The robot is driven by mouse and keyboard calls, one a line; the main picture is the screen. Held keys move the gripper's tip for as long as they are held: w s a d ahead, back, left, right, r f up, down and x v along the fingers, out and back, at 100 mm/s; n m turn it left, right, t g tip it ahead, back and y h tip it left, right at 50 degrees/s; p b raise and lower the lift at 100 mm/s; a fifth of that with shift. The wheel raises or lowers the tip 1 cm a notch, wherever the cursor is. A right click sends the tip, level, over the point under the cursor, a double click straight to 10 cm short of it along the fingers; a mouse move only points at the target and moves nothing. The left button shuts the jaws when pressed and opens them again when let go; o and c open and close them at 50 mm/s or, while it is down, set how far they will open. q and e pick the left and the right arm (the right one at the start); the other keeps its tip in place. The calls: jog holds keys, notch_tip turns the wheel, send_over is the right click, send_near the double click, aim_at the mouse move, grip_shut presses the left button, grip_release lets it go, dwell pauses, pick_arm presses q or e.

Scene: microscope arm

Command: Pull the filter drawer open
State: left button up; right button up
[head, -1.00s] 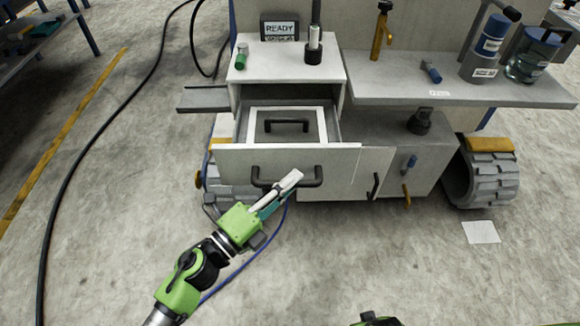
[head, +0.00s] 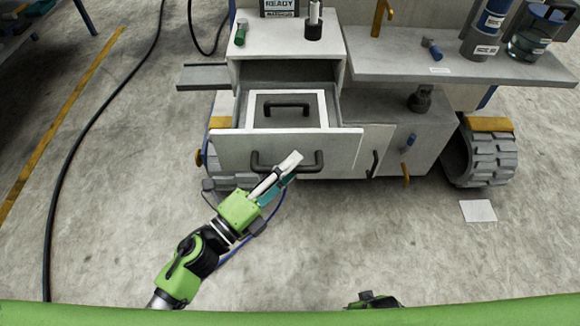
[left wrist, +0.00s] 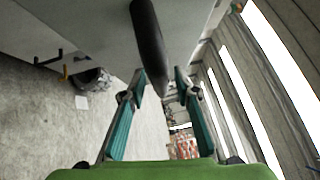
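The filter drawer (head: 225,150) stands part-way out of the cabinet under the worktop, with a pale front and a black bar handle (head: 310,168). A white-framed filter (head: 290,119) with its own black handle lies inside. My left gripper (head: 289,167) is at the middle of the drawer's handle, its fingers pointing up and right.
A wheel (head: 487,150) stands farther right. Bottles and tools stand on the worktop (head: 450,66). A black cable (head: 75,150) lies at left. The floor before the drawer is clear.

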pick_arm(q)
jog(key=v, duration=1.2)
dwell(0.4)
